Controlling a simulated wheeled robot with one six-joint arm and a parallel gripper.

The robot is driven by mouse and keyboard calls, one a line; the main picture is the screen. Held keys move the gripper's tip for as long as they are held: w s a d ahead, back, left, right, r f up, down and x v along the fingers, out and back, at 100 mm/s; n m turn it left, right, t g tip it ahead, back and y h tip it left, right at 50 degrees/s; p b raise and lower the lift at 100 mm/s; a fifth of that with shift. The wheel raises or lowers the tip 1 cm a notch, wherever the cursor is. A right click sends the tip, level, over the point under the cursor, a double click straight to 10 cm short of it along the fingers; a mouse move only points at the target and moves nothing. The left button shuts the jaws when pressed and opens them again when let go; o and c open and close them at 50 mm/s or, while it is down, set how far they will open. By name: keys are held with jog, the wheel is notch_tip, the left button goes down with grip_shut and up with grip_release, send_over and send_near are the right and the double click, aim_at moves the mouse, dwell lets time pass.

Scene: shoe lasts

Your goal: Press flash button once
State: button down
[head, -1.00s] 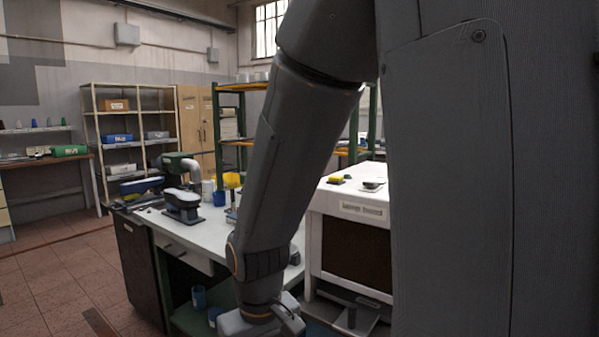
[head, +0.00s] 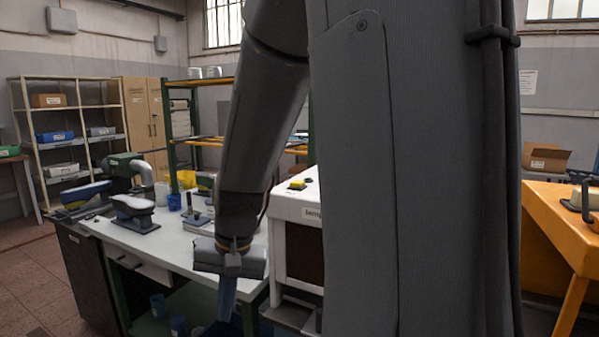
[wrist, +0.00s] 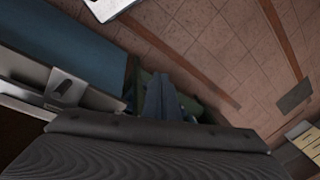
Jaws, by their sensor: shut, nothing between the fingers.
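A white machine (head: 295,208) with a dark front window and a front label stands at the right end of the workbench, partly hidden by my arm. On its top are a small yellow part (head: 298,184) and a small dark part (head: 309,180). I cannot tell which of them, if any, is the flash button. My gripper (head: 223,312) is shut and empty. It points down in front of the bench, left of the machine and lower than its top. In the wrist view, its fingers (wrist: 172,103) point over the tiled floor. No button shows there.
The workbench (head: 175,240) carries a dark shoe-shaped tool (head: 134,212), a green machine (head: 125,165) and blue cups. An orange table (head: 560,225) stands at the right. Shelves (head: 70,120) line the back left. Open floor (head: 35,285) lies at the left.

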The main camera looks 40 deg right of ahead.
jog(key=w+d+r+m+t+p, duration=0.2)
jog(key=d+r+m, duration=0.4)
jog(key=d+r, duration=0.3)
jog(key=w+d+r+m+t+p, duration=0.3)
jog(key=d+r+m, duration=0.3)
jog(key=d+r, duration=0.3)
jog(key=w+d+r+m+t+p, duration=0.2)
jog(key=d+r+m, duration=0.4)
jog(key=r, duration=0.8)
jog(key=w+d+p, duration=0.1)
jog(key=d+p, duration=0.1)
jog(key=d, duration=0.1)
jog(key=shift+d+r+m+h, duration=0.15)
jog(key=shift+r+m+h, duration=0.1)
jog(key=shift+m+h, duration=0.05)
jog(key=shift+f, duration=0.15)
jog(key=b, duration=0.7)
send_over(301, 182)
notch_tip(301, 182, down, 7)
jog(key=shift+s+f, duration=0.1)
jog(key=shift+f, duration=0.7)
jog(key=shift+f+b, duration=0.15)
jog(key=shift+b, duration=0.15)
jog(key=shift+f, duration=0.3)
